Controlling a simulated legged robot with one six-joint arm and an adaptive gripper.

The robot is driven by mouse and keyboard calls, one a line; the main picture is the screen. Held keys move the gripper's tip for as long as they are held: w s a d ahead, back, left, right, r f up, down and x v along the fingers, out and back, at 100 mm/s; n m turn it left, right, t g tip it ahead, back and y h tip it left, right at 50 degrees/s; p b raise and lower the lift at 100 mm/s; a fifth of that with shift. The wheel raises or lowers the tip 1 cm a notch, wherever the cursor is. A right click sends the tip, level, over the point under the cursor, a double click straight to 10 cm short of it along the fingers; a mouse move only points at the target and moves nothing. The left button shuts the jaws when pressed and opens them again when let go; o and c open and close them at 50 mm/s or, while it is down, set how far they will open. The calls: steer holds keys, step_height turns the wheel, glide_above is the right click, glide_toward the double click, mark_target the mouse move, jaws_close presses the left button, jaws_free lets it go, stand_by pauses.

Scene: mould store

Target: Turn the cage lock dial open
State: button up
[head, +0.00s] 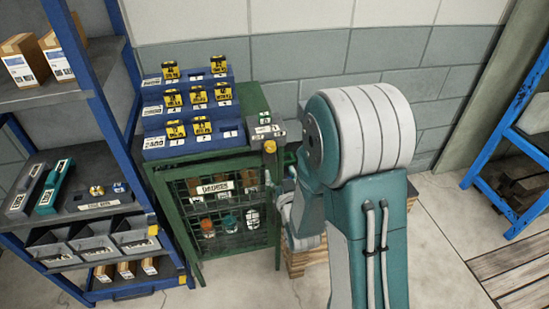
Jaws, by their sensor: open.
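A green cage (162,201) with a wire mesh front stands left of centre in the head view. A yellow round knob (269,147), which looks like the lock dial, sits at the cage's upper right front corner, below a small white label. Its exact turn position is too small to read. My arm fills the centre right. My gripper (276,182) is only partly seen, low beside the cage's right front edge and below the knob. It is open, and I see nothing held. My arm hides much of it, and contact with the cage cannot be told.
Blue stepped racks (190,144) with yellow tagged blocks stand on the cage. Jars (229,222) show behind the mesh. A blue shelf unit (90,35) stands close on the left, another blue frame (480,180) at the right. A wooden pallet (306,262) lies behind my arm.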

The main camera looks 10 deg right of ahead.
mark_target(271, 149)
steer(key=w, duration=1)
steer(key=shift+w+f, duration=0.1)
steer(key=shift+w, duration=0.15)
steer(key=shift+c, duration=0.3)
jaws_close()
